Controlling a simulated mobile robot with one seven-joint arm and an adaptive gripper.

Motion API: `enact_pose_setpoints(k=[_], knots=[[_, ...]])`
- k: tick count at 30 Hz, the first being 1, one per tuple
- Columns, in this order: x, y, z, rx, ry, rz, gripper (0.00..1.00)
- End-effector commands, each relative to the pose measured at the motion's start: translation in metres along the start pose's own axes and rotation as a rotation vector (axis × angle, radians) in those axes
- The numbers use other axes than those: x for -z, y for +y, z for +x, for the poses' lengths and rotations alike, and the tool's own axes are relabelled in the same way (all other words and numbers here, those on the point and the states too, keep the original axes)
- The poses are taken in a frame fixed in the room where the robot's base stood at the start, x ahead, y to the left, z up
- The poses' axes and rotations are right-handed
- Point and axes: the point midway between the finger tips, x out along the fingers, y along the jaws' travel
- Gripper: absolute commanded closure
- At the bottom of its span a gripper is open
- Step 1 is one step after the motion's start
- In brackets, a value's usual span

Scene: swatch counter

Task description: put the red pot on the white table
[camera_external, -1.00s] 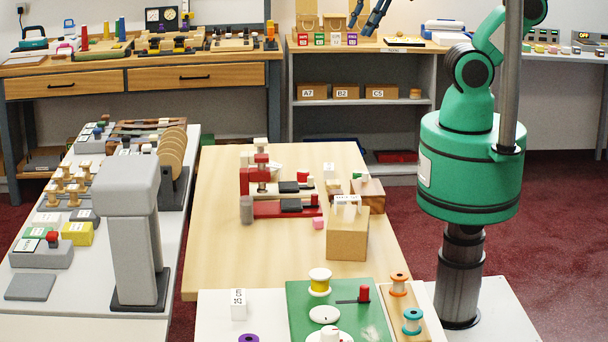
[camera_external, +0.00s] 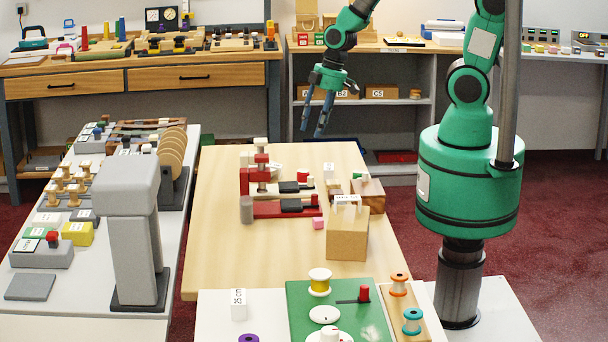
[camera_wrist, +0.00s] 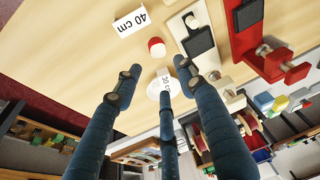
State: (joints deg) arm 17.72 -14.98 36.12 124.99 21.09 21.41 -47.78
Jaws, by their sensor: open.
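A small red pot-like piece with a white top (camera_wrist: 156,47) lies on the wooden table beside a "40 cm" card (camera_wrist: 130,22) in the wrist view. What looks like the same piece (camera_external: 304,179) is tiny in the external view. My gripper (camera_external: 312,133) is open and empty, fingers pointing down, above the far edge of the wooden table. In the wrist view its fingers (camera_wrist: 157,78) are spread, with the red piece ahead of their tips. A white-topped table (camera_external: 215,312) stands in front; another (camera_external: 70,275) is at the left.
A green board (camera_external: 300,300) with spools takes up much of the front white table. The wooden table's left side is clear.

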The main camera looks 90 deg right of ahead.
Motion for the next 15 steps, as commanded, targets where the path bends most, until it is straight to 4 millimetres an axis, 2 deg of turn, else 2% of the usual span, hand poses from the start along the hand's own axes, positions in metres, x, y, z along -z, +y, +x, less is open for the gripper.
enact_pose_setpoints(k=[3,15], knots=[[-0.0020,0.0029,0.0059,-0.001,-0.003,-0.001,0.60],[-0.0022,0.0022,0.0087,0.000,-0.004,-0.001,0.60]])
